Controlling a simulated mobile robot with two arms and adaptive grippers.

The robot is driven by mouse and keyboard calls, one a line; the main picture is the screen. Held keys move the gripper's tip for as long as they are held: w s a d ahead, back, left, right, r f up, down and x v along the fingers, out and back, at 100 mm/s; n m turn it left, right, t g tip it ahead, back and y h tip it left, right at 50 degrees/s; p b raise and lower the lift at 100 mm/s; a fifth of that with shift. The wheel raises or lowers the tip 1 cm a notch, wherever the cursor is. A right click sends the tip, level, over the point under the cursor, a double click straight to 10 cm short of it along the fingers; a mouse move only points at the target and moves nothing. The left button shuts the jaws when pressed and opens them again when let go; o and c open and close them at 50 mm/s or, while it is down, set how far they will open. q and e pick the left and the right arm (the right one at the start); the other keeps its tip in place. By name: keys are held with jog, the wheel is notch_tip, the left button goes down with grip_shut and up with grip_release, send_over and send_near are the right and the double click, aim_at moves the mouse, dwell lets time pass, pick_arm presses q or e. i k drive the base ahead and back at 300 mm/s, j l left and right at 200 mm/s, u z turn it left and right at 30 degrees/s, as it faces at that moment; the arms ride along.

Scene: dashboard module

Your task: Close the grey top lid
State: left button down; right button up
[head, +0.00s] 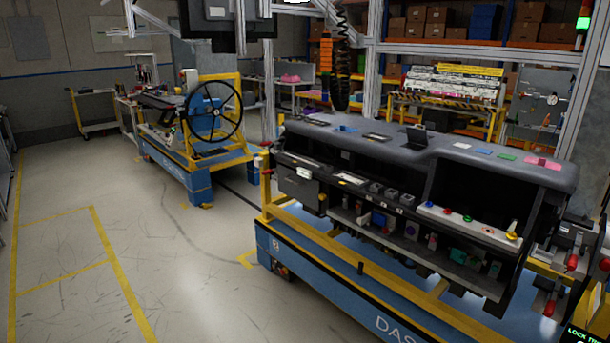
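The dashboard module (345,150) stands on a blue and yellow cart in the right half of the head view. A small dark grey lid (415,136) stands raised from its top surface, a little right of the middle. The lid is tilted up, with a dark patch at its base. I cannot make out its hinge. Neither of my grippers shows in this view, and nothing touches the lid.
The blue cart (330,288) with yellow rails carries the dashboard. A second cart with a black steering wheel (212,111) stands further back left. A coiled black cable (341,60) hangs behind the dashboard. The floor (185,270) at left is clear.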

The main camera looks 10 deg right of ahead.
aim_at(416, 135)
jog(key=i+l+z, duration=0.2)
jog(key=i+z, duration=0.25)
jog(key=i+l+z, duration=0.1)
jog(key=i+z, duration=0.4)
jog(key=i+j+z, duration=0.1)
jog(key=i+z, duration=0.35)
jog(key=k, duration=0.1)
